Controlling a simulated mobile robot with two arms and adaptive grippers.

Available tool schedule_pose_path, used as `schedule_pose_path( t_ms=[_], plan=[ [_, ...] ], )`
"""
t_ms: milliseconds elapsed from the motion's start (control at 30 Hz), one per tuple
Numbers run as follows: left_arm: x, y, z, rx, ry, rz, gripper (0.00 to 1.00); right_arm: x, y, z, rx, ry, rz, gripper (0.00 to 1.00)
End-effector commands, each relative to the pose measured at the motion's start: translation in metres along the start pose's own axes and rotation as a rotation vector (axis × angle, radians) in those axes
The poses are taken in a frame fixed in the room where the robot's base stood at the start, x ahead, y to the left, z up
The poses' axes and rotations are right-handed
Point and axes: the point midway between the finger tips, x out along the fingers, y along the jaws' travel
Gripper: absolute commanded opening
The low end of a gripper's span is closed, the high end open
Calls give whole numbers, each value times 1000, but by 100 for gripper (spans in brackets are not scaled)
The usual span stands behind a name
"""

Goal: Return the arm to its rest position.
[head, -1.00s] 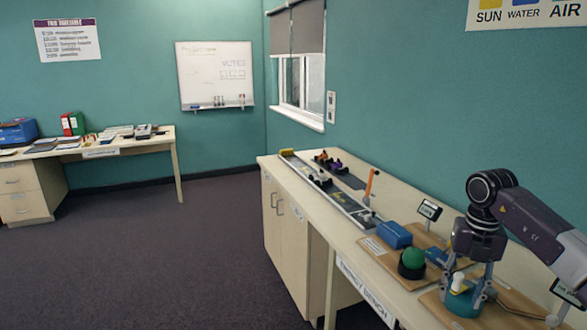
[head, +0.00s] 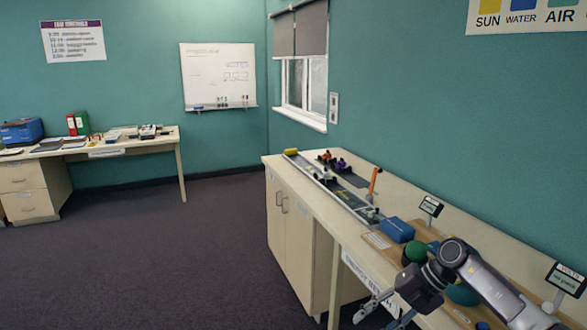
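My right arm comes in from the lower right. Its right gripper (head: 378,314) hangs in front of the bench's front edge at the bottom of the head view. Its fingers are apart, with nothing visible between them. Behind the arm, a teal rounded device (head: 463,295) on a wooden board is partly hidden. A green dome (head: 414,250) stands just behind the gripper's wrist, partly covered by it. My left gripper is not in view.
The bench (head: 335,232) along the right wall carries a blue box (head: 397,230), a track with small cars (head: 335,190), an orange upright lever (head: 374,182) and small display signs (head: 431,206). A desk (head: 120,147) stands at the far left. The floor between is clear.

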Motion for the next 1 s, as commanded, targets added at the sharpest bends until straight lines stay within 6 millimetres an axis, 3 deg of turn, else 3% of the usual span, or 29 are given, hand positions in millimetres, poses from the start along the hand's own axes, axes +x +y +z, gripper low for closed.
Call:
schedule_pose_path(
  t_ms=[33, 200, 267, 367, 467, 500, 667, 800, 867, 1000],
  plan=[
    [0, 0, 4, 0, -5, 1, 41, 29, 6, -7, 36, 23, 94, 41],
    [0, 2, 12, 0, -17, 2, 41, 98, 29, -8, 237, 11, 459, 41],
    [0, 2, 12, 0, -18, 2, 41, 117, 26, -4, 342, -17, 567, 41],
    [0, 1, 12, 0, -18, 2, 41, 147, 2, 7, 548, -87, 716, 41],
    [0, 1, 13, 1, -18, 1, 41, 178, -46, 14, 789, -184, 814, 41],
    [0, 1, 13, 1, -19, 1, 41, 192, -72, 14, 896, -229, 837, 41],
    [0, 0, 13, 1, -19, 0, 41, 241, -182, -8, 1265, -397, 842, 41],
    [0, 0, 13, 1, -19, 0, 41, 279, -272, -52, 1534, -519, 773, 41],
    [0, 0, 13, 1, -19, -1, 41, 294, -308, -77, 1638, -565, 730, 41],
    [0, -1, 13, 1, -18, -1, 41, 324, -385, -146, 1866, -662, 606, 41]
  ],
)
